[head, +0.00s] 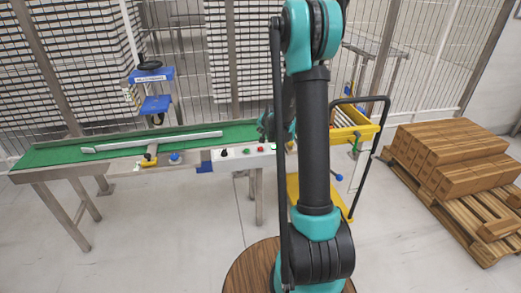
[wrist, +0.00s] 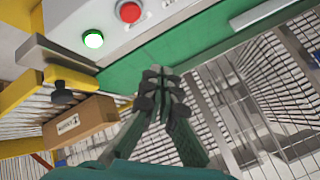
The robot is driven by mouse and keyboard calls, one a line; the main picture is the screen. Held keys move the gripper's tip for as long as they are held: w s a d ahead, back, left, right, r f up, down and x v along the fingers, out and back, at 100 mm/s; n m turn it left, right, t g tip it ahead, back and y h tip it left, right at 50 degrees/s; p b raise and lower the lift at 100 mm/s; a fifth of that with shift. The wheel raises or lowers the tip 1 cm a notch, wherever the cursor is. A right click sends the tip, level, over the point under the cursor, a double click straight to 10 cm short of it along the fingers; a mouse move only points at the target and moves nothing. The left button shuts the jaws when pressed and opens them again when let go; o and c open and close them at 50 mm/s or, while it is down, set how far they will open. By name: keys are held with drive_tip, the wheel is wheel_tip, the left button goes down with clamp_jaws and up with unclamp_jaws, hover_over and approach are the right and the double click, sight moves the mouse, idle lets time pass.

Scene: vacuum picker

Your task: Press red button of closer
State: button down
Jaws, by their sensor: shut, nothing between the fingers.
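A red button (wrist: 130,12) sits on a light grey control panel (wrist: 165,22) at the top of the wrist view. A lit green button (wrist: 93,39) is beside it on the same panel. In the head view the panel (head: 235,159) is on the front side of the conveyor, with the red button (head: 247,151) small on it. My gripper (wrist: 160,80) is shut and empty. Its fingertips show below the red button in the wrist view, apart from it in the picture. In the head view the gripper is partly hidden by my arm, near the panel's right end.
A green conveyor belt (head: 52,153) carries a long grey bar (head: 150,142). A yellow cart (head: 350,135) with a dark handle stands right of my arm. A cardboard box (wrist: 80,125) shows in the wrist view. Stacked boxes (head: 455,150) lie on a wooden pallet at right.

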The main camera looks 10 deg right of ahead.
sight(261, 149)
drive_tip(key=shift+f, duration=3.5)
drive_tip(key=shift+f, duration=0.4)
drive_tip(key=shift+f, duration=0.35)
drive_tip(key=shift+r, duration=0.8)
drive_tip(key=shift+r, duration=2.5)
